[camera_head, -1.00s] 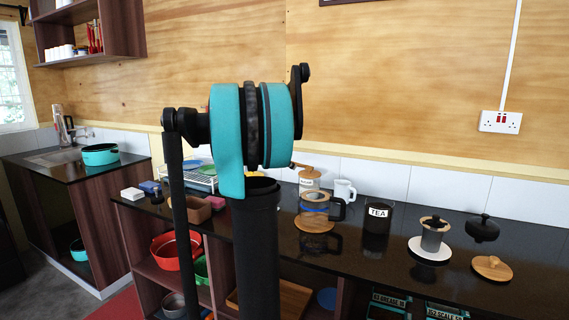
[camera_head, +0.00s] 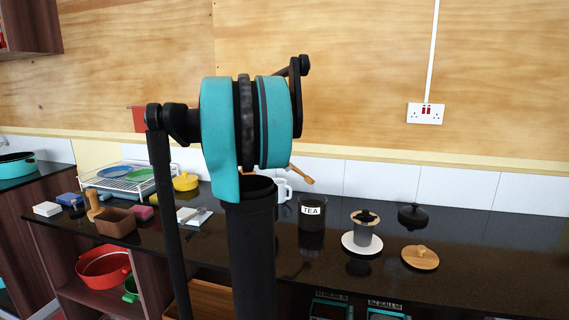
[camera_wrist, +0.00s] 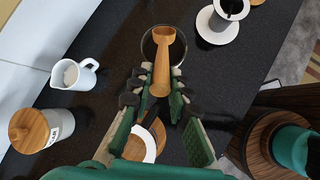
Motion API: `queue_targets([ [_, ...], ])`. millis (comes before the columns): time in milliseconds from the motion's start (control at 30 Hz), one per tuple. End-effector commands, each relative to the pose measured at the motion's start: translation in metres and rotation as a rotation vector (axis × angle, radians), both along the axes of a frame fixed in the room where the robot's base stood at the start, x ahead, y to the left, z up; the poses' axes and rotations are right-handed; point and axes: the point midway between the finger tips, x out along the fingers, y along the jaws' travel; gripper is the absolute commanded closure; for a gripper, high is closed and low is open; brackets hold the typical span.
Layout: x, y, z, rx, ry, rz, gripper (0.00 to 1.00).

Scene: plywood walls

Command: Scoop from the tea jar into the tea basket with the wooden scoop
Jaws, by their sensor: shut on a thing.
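My gripper (camera_wrist: 156,95) is shut on the handle of the wooden scoop (camera_wrist: 163,62) in the wrist view. The scoop's round bowl lies over the mouth of the dark glass tea jar (camera_wrist: 147,48); whether it is inside or above cannot be told. In the head view the jar, labelled TEA (camera_head: 312,211), stands on the black counter, and a wooden end of the scoop (camera_head: 302,175) shows beside my arm. My gripper is hidden in the head view.
A white jug (camera_wrist: 76,75) and a wooden-lidded canister (camera_wrist: 40,128) stand left in the wrist view. A dish rack (camera_head: 122,183) stands far left. The counter's right end is clear.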

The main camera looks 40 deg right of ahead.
Motion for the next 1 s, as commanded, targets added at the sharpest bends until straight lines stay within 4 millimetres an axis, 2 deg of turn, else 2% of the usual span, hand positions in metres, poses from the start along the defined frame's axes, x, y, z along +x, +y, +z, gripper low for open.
queue_targets([
  [333,-0.002,-0.006,-0.01,0.044,-0.016,-0.002,1.0],
  [867,-0.011,-0.03,-0.057,0.271,-0.107,-0.002,1.0],
  [1000,-0.009,-0.027,-0.071,0.22,-0.084,0.005,1.0],
])
